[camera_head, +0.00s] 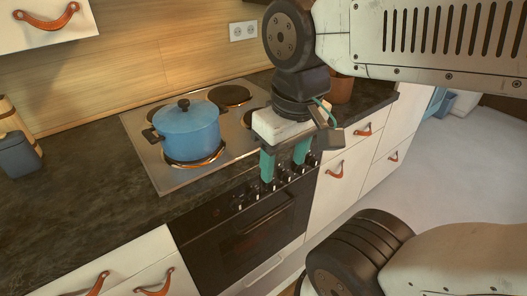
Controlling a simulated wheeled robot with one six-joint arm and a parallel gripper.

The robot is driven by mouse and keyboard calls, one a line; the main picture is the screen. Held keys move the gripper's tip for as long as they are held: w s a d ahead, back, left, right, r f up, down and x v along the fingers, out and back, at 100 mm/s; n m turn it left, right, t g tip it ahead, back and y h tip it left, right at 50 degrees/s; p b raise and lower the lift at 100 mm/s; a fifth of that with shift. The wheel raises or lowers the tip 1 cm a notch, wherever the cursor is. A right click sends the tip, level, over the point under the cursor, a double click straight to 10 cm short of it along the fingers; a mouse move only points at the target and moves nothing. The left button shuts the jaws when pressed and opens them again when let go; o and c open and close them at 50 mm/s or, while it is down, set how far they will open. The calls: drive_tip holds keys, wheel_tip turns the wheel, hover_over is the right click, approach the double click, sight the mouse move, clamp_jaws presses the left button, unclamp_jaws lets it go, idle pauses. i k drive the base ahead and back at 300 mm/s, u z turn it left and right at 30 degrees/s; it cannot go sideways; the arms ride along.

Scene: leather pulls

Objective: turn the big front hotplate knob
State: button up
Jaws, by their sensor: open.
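My gripper (285,169) points down with its two teal fingers spread apart and nothing visible between them. Its fingertips are over the oven's front panel, near the row of small dark knobs (254,190). I cannot tell whether a finger touches a knob, and the fingers partly cover the row. Which knob belongs to the big front hotplate is too small to tell. The front left hotplate (196,161) has an orange glowing rim and a blue lidded pot (188,132) stands on it.
The steel hob (172,181) has other dark hotplates, one at the back right (230,95). A blue-grey canister (19,155) stands on the dark worktop (86,203) at left. White drawers with orange leather pulls (335,170) flank the oven (247,227). Open floor lies at right.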

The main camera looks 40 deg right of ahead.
sight(271, 187)
drive_tip(key=u, duration=0.9)
drive_tip(key=k, duration=1.2)
drive_tip(key=z, duration=0.9)
